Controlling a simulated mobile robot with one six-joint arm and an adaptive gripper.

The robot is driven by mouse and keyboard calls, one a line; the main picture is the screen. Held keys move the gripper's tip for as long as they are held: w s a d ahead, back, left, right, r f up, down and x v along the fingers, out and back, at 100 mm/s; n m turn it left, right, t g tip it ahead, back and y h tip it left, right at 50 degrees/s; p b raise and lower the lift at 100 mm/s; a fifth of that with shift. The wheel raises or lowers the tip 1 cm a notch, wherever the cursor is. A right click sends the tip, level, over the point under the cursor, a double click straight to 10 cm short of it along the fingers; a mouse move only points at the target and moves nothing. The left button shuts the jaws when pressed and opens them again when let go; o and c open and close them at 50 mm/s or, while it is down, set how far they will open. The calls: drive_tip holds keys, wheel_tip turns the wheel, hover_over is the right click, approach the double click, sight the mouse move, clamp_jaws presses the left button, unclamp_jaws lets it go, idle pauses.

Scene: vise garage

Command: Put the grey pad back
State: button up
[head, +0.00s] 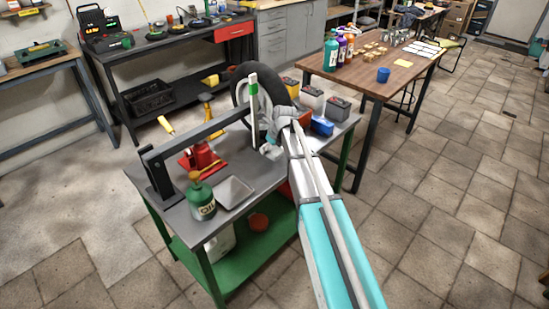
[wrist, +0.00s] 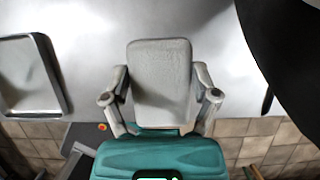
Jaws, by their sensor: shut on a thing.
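The grey pad (wrist: 160,62) is a light grey rounded block in the wrist view. It sits between the two fingers of my gripper (wrist: 161,85), which is shut on it. Bare grey metal bench top shows beyond the pad; I cannot tell whether the pad touches it. In the head view my gripper (head: 269,143) is over the grey workbench (head: 262,172) with green legs, in front of the black tyre. My arm and gripper hide part of the bench there, and the pad is too small to make out surely.
A shallow grey tray (head: 235,192) lies left of my gripper; it also shows in the wrist view (wrist: 62,75). The tyre (head: 241,88) and a blue bin (head: 322,126) are behind.

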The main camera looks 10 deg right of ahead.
sight(272, 154)
idle(0.3)
drive_tip(key=shift+w+d+f+b, duration=0.2)
drive_tip(key=shift+d+f+b, duration=0.25)
drive_tip(key=shift+f+b, duration=1.55)
drive_tip(key=shift+f, duration=0.1)
drive_tip(key=o, duration=1)
drive_tip(key=p+v, duration=1.1)
drive_tip(key=v, duration=0.1)
drive_tip(key=shift+s, duration=0.15)
